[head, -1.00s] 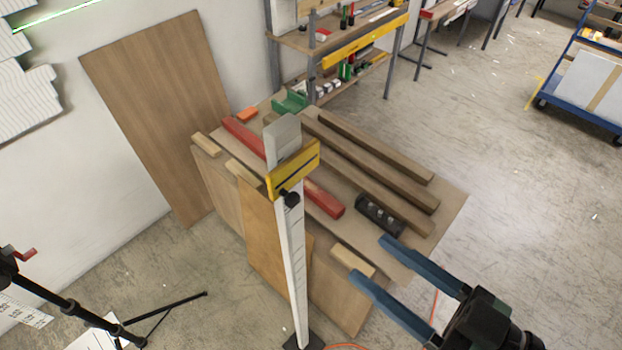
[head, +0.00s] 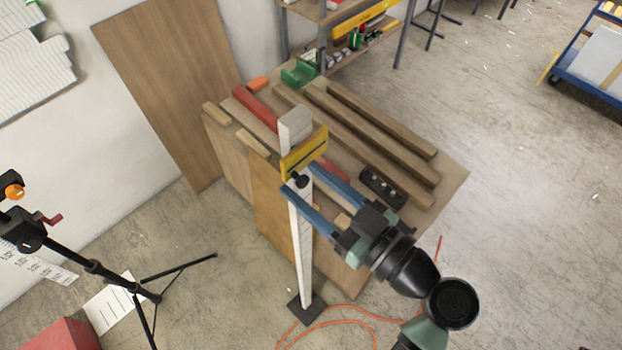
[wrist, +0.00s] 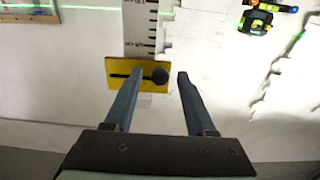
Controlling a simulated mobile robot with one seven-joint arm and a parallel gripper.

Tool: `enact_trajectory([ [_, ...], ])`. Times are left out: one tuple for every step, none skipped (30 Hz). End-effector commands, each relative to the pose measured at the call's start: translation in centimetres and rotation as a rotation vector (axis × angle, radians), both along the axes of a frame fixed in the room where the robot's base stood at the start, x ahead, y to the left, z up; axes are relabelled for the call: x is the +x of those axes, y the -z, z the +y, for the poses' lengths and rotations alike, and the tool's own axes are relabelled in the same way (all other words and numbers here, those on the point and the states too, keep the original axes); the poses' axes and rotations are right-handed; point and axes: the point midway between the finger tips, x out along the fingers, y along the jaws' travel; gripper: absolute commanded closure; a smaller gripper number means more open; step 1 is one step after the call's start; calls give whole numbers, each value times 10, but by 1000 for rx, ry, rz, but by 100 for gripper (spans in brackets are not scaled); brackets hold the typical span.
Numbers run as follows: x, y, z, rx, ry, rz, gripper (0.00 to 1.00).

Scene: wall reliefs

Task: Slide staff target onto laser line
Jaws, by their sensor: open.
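A white graduated staff (head: 301,245) stands upright on a dark base (head: 306,308) in front of the workbench. Its yellow target (head: 304,153) is near the top and also shows in the wrist view (wrist: 118,84). A dark knob (wrist: 160,76) sits on the target's face. My gripper (head: 301,178) is open, its two blue fingers reaching to the staff around the knob. In the wrist view the fingertips (wrist: 160,80) lie on either side of the knob; contact is unclear. The green laser line (wrist: 95,8) runs along the wall near the top of the wrist view, apart from the target.
The workbench (head: 452,180) behind the staff holds timber beams, a red bar (head: 255,107) and a black block (head: 383,187). A black tripod (head: 95,267) stands at left. An orange cable (head: 350,311) lies on the floor near the staff base.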

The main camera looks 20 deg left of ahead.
Motion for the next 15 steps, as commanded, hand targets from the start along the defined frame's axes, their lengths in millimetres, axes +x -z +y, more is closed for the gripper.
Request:
enact_trajectory([
  [0, 0, 0, 0, 0, 0, 44],
  [0, 0, 0, 0, 0, 0, 44],
  [0, 0, 0, 0, 0, 0, 44],
  [0, 0, 0, 0, 0, 0, 50],
  [0, 0, 0, 0, 0, 0, 55],
  [0, 0, 0, 0, 0, 0, 62],
  [0, 0, 0, 0, 0, 0, 68],
  [0, 0, 0, 0, 0, 0, 73],
  [0, 0, 0, 0, 0, 0, 80],
  [0, 0, 0, 0, 0, 0, 86],
  [0, 0, 0, 0, 0, 0, 91],
  [0, 0, 0, 0, 0, 0, 98],
  [0, 0, 0, 0, 0, 0, 100],
  [0, 0, 0, 0, 0, 0, 100],
  [0, 0, 0, 0, 0, 0, 100],
])
